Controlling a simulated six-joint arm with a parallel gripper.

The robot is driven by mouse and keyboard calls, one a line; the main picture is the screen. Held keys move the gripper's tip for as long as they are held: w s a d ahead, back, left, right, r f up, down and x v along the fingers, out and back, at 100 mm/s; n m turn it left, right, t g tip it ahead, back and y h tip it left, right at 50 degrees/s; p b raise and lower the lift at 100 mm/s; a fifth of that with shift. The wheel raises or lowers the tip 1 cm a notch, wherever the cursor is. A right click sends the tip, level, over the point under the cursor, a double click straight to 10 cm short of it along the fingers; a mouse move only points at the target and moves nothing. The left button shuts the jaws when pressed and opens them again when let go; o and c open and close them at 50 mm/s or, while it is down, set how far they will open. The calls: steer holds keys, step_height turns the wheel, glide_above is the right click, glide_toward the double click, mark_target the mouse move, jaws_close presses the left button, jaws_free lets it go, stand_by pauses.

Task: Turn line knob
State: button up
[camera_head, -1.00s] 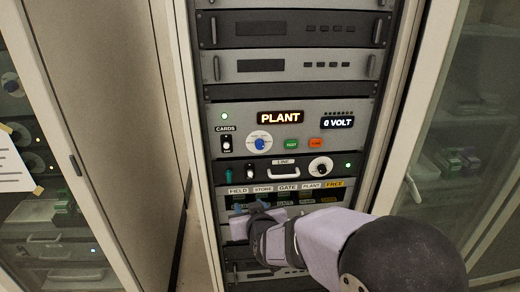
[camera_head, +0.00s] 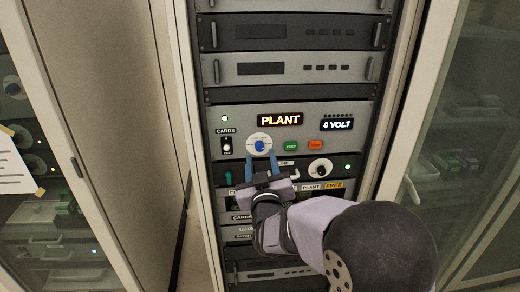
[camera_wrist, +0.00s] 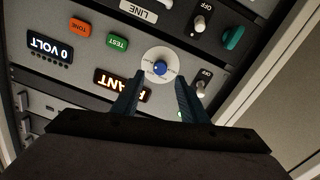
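A blue knob (camera_head: 260,145) sits on a round white dial on the grey panel, below the lit PLANT display (camera_head: 280,119). In the wrist view the blue knob (camera_wrist: 160,68) lies ahead of and between my two fingertips. My gripper (camera_head: 261,158) is open and empty, its blue fingers pointing up at the dial's lower edge. In the wrist view my gripper (camera_wrist: 160,80) has a finger on each side of the knob; I cannot tell whether they touch the panel. A dark-centred white dial (camera_head: 320,169) sits on the black LINE panel below, whose label is partly hidden by my gripper.
Right of the blue knob are a green TEST button (camera_head: 291,145) and a red-orange TONE button (camera_head: 315,144). A CARDS switch (camera_head: 227,146) is at left. A teal part (camera_head: 228,178) sits below it. Cabinet doors flank the rack.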

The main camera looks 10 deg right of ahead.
mark_target(259, 148)
steer(key=shift+w+d+p, duration=0.1)
steer(key=shift+w+p, duration=0.95)
steer(key=shift+w, duration=1.5)
jaws_close()
